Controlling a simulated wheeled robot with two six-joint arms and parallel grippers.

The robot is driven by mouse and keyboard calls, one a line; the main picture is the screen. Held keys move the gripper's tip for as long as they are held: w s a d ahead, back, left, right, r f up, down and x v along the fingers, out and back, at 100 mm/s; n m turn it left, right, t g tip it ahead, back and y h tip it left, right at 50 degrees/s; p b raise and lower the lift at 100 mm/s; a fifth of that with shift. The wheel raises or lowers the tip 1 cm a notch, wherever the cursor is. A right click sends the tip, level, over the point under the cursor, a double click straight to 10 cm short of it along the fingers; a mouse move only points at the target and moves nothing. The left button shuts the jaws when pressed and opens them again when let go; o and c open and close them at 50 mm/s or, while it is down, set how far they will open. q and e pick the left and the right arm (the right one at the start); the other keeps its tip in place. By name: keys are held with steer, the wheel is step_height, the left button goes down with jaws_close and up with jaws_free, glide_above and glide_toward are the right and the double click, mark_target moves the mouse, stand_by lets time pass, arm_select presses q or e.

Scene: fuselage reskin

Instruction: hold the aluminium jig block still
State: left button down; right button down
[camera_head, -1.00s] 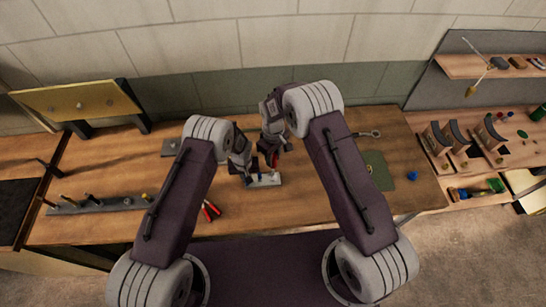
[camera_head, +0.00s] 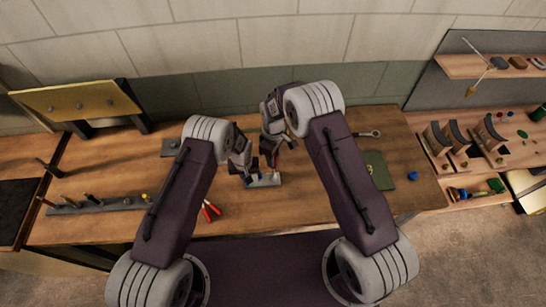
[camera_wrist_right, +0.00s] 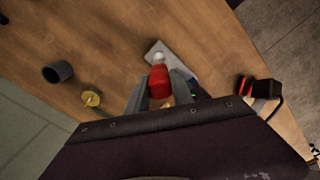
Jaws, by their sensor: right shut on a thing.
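The aluminium jig block (camera_head: 264,181) is a pale grey bar lying on the bench in front of the arms. In the right wrist view, a pale flat piece (camera_wrist_right: 158,48) that looks like it lies behind the held tool. My left gripper (camera_head: 247,176) is down at the block's left end; its fingers are too small and hidden to read. My right gripper (camera_head: 273,158) is above and behind the block, apart from it. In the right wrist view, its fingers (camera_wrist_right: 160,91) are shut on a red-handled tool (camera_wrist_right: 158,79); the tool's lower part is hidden.
Red-handled pliers (camera_head: 210,210) lie left of the block. A rail with several pegs (camera_head: 97,206) is at the bench's left. A green mat (camera_head: 376,171) and a wrench (camera_head: 367,134) lie to the right. A dark cup (camera_wrist_right: 57,72) shows in the wrist view.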

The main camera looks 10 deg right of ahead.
steer(key=shift+r, duration=1)
steer(key=n, duration=0.6)
steer(key=shift+n, duration=0.4)
steer(key=n, duration=1.7)
